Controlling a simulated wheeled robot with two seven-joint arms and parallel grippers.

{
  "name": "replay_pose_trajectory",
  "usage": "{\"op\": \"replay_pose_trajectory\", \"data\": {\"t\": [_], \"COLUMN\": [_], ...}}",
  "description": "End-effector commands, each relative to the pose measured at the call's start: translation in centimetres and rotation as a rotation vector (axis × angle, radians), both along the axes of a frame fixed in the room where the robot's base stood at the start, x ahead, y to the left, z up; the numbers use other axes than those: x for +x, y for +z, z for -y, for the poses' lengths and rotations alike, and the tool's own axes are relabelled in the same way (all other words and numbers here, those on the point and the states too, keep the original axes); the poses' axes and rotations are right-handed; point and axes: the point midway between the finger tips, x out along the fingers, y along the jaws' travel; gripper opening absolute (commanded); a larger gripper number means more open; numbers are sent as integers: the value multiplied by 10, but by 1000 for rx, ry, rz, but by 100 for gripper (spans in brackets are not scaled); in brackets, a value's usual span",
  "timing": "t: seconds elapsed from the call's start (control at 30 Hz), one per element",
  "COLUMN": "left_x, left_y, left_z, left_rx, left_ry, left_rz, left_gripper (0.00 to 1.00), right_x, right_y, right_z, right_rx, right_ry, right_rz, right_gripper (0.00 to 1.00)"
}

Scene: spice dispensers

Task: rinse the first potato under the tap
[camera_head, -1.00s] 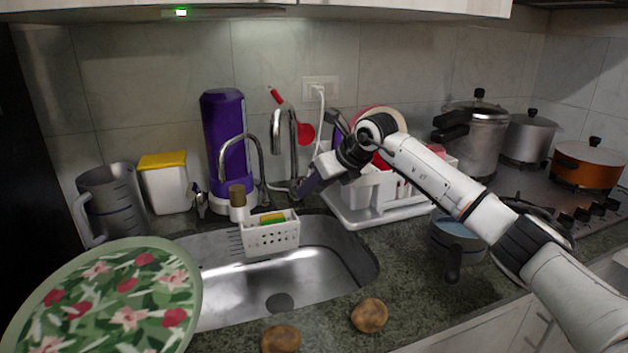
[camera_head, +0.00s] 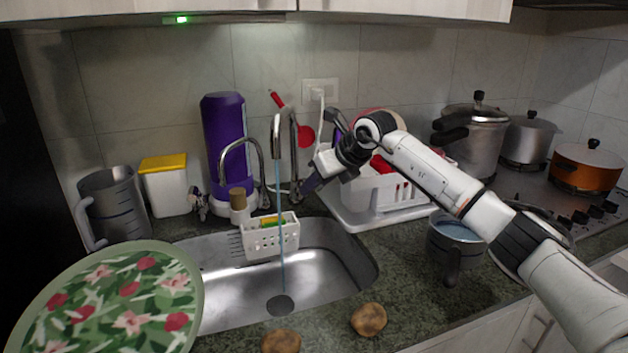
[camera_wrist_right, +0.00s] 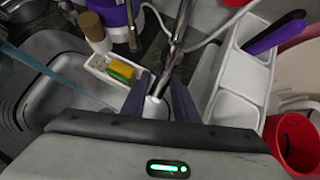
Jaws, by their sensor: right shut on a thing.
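Two brown potatoes lie on the dark counter in front of the sink, one on the right (camera_head: 369,319) and one at the bottom edge (camera_head: 281,342), partly cut off. The tall tap (camera_head: 276,130) stands behind the sink (camera_head: 335,270), its spout turned over the basin. A thin water stream (camera_head: 281,225) falls from it toward the drain. My right gripper (camera_head: 306,189) is at the tap's base. In the right wrist view its fingers (camera_wrist_right: 160,97) are shut around the tap's metal handle (camera_wrist_right: 155,106). My left gripper is not in view.
A white caddy (camera_head: 258,242) with a sponge hangs at the sink's back edge. A dish rack (camera_head: 375,215) stands right of the tap, under my right arm. A blue-filled pot (camera_head: 455,232) is on the right counter. A floral tray (camera_head: 105,300) fills the lower left.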

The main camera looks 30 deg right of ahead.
Motion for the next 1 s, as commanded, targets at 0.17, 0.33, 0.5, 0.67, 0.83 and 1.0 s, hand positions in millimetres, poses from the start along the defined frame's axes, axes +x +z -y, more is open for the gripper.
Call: {"op": "replay_pose_trajectory", "data": {"t": [0.17,0.33,0.5,0.67,0.83,1.0], "left_x": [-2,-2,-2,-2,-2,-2], "left_y": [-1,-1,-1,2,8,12], "left_z": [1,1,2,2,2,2], "left_rx": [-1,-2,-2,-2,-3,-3], "left_ry": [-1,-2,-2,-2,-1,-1], "left_rz": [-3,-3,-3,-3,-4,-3], "left_gripper": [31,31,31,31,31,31], "right_x": [1,1,1,-4,-16,-28], "right_y": [3,2,1,8,20,31], "right_z": [-1,-1,-1,1,2,4], "right_rx": [3,2,2,1,0,0], "right_ry": [3,2,1,0,1,1], "right_rz": [9,7,5,5,5,3], "right_gripper": [30,47,47,47,47,47]}}
